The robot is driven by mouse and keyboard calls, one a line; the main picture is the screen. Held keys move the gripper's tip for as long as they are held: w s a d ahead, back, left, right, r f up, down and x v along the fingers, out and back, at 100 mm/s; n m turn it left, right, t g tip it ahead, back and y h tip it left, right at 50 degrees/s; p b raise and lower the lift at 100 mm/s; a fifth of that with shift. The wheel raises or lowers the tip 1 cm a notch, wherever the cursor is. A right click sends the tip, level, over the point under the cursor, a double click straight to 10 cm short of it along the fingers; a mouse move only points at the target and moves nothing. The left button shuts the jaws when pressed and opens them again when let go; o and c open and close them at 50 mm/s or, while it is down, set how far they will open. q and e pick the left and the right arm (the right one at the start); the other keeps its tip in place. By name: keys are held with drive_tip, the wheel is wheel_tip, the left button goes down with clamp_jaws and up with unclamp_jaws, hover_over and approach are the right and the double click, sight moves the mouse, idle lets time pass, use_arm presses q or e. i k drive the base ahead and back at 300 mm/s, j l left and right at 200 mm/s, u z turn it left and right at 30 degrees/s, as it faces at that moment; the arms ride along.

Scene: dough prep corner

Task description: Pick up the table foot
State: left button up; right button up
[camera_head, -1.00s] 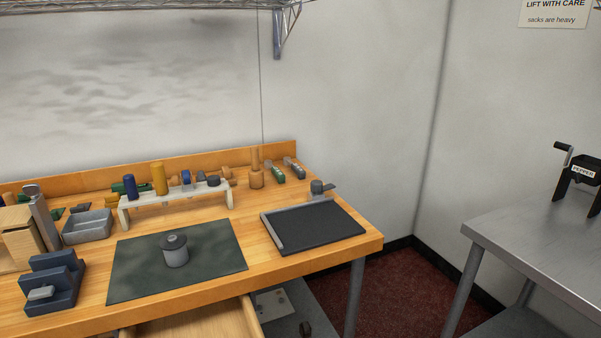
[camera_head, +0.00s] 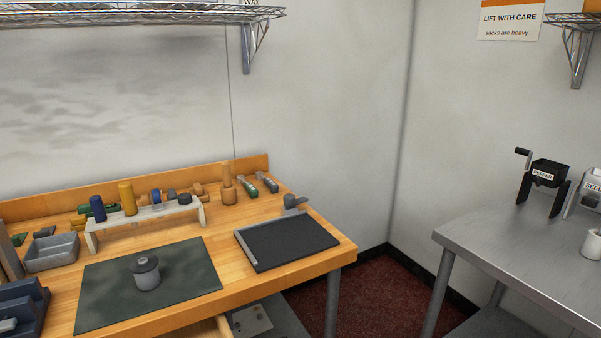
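A short grey cylinder with a darker round cap (camera_head: 146,273) stands upright on the dark green mat (camera_head: 195,270) at the lower left of the head view. It may be the table foot, but no label shows and I cannot tell for certain. Nothing touches it from above. Neither of my grippers is in view.
The wooden bench (camera_head: 245,291) also holds a pale rack (camera_head: 91,243) with coloured cylinders, a grey bin (camera_head: 50,262), a dark blue block (camera_head: 25,305) and a black board (camera_head: 290,243).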

sight(148, 276)
drive_tip(key=j+u, duration=0.1)
drive_tip(key=u, duration=0.25)
drive_tip(key=i+u, duration=0.1)
drive_tip(key=u, duration=0.6)
drive_tip(key=i+j, duration=0.05)
drive_tip(key=i, duration=0.05)
